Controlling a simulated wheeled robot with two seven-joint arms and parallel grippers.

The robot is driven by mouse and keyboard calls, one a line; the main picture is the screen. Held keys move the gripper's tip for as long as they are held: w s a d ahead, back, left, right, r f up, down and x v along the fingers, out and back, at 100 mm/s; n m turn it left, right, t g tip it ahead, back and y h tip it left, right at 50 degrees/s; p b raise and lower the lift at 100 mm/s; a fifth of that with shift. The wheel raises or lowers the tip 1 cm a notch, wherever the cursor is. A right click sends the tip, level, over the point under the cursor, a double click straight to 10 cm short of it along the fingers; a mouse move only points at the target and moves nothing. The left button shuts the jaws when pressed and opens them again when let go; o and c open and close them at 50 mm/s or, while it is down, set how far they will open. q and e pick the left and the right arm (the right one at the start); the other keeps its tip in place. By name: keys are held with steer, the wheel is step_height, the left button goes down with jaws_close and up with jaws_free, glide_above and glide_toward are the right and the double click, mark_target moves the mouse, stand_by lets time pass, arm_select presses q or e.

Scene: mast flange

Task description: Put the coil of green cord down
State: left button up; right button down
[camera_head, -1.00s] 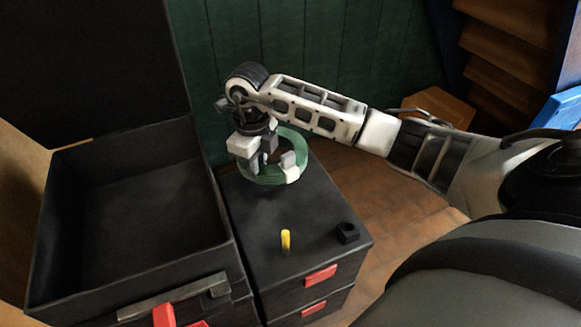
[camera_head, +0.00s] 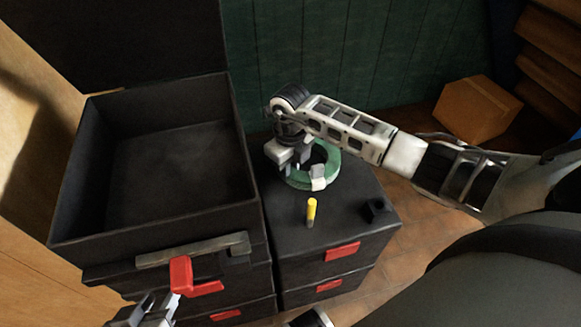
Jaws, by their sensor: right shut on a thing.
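The coil of green cord (camera_head: 328,172) is a thick ring with a pale band on its near side. It is at the back of the low black case's top (camera_head: 290,226); I cannot tell whether it rests there or is held just above. My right gripper (camera_head: 301,170) reaches over it from the right, pointing down, and is shut on the coil. The gripper hides the coil's left part. My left gripper (camera_head: 140,312) is at the bottom left edge, partly cut off, in front of the open case; its fingers are not clear.
A tall open black case (camera_head: 165,165) with an empty inside and a red latch (camera_head: 190,277) stands at the left. A yellow-and-black cylinder (camera_head: 311,212) and a small black block (camera_head: 377,208) stand on the low case. A cardboard box (camera_head: 475,110) is on the floor behind.

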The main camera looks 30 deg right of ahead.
steer(key=shift+f, duration=0.1)
steer(key=c, duration=1.3)
jaws_free()
arm_select(q)
steer(key=shift+t, duration=0.5)
steer(key=r+p, duration=0.1)
steer(key=r, duration=0.1)
steer(key=a+r+p, duration=0.1)
steer(key=r, duration=0.1)
steer(key=shift+s+a+r, duration=0.1)
steer(key=shift+s+r, duration=0.05)
steer(key=shift+r, duration=0.2)
arm_select(e)
step_height(320, 180, up, 12)
steer(key=shift+r, duration=0.2)
arm_select(q)
steer(key=shift+s, duration=0.1)
steer(key=shift+f, duration=0.15)
